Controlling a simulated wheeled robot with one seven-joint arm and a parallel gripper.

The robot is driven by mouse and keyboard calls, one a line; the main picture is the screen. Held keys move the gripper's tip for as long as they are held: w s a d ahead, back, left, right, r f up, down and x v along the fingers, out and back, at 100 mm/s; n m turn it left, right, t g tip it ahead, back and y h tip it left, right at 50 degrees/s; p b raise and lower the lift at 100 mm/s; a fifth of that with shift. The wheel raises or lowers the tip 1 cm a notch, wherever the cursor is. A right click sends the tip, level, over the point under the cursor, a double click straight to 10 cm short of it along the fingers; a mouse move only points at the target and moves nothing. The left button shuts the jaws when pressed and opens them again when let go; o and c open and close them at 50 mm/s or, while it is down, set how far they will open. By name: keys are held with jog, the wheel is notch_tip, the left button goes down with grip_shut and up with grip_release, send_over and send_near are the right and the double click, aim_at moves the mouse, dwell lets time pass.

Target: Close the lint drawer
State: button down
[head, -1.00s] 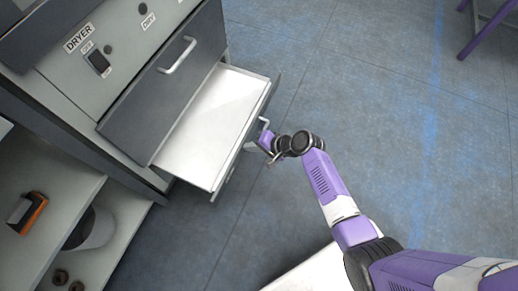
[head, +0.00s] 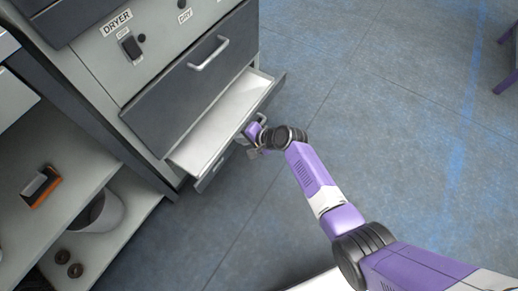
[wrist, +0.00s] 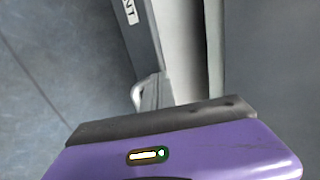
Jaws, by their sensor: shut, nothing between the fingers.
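The lint drawer (head: 207,137) is partly open below a shut dark drawer front in the grey dryer cabinet. A strip of its white interior shows in the head view. My gripper (head: 254,137) is at the outer side of the drawer front, close to the handle. It is shut and holds nothing. Its fingertips are small and partly hidden in the head view, so I cannot tell exact contact.
The cabinet's upper panel has a "DRYER" label (head: 117,22) and a black switch (head: 131,46). The shut drawer above has a handle (head: 208,53). Open shelves at left hold an orange-and-black item (head: 40,187) and a white container (head: 98,213). The blue-grey floor at right is mostly clear.

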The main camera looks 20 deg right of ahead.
jog(key=w+a+b, duration=0.2)
jog(key=w, duration=0.1)
jog(key=w+a+b, duration=0.2)
jog(key=w+a, duration=0.1)
jog(key=w, duration=0.1)
jog(key=w+a+b, duration=0.2)
jog(key=w+a, duration=0.1)
jog(key=shift+w+f, duration=0.2)
jog(key=shift+w, duration=0.2)
jog(key=shift+w+a+r, duration=0.15)
jog(key=shift+w+a, duration=0.05)
jog(key=shift+w, duration=0.15)
jog(key=shift+r, duration=0.15)
jog(key=p+v, duration=0.5)
jog(key=v, duration=0.2)
jog(key=shift+s+d+r, duration=0.2)
jog(key=shift+s+d, duration=0.05)
jog(key=shift+s, duration=0.05)
